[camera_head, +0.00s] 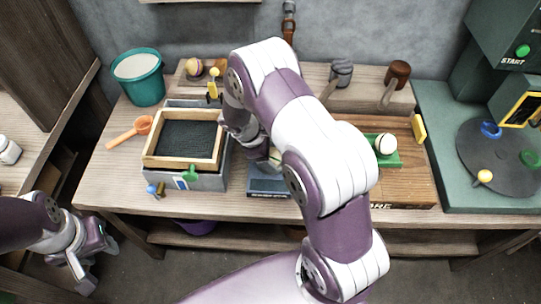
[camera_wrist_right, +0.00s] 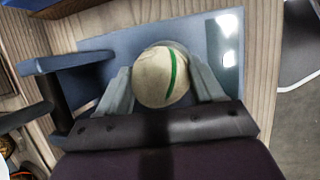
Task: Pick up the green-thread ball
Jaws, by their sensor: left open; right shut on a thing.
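The green-thread ball (camera_wrist_right: 152,80) is cream with a green stripe. In the right wrist view it sits between the two fingers of my right gripper (camera_wrist_right: 163,85), which is shut on it. A blue-grey stand (camera_wrist_right: 100,45) lies behind the ball; I cannot tell whether the ball touches it. In the head view this stand (camera_head: 268,186) is on the bench below my right gripper (camera_head: 272,160), and my arm hides much of that spot. My left gripper (camera_head: 97,268) is open and empty, low at the left, in front of the bench.
A wooden-framed box (camera_head: 150,151) stands left of my right gripper, with a teal bucket (camera_head: 140,88) behind. Another ball (camera_head: 385,144) rests on a green block at the right. A third ball (camera_head: 194,67) is at the back. A machine with a round plate (camera_head: 505,160) stands far right.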

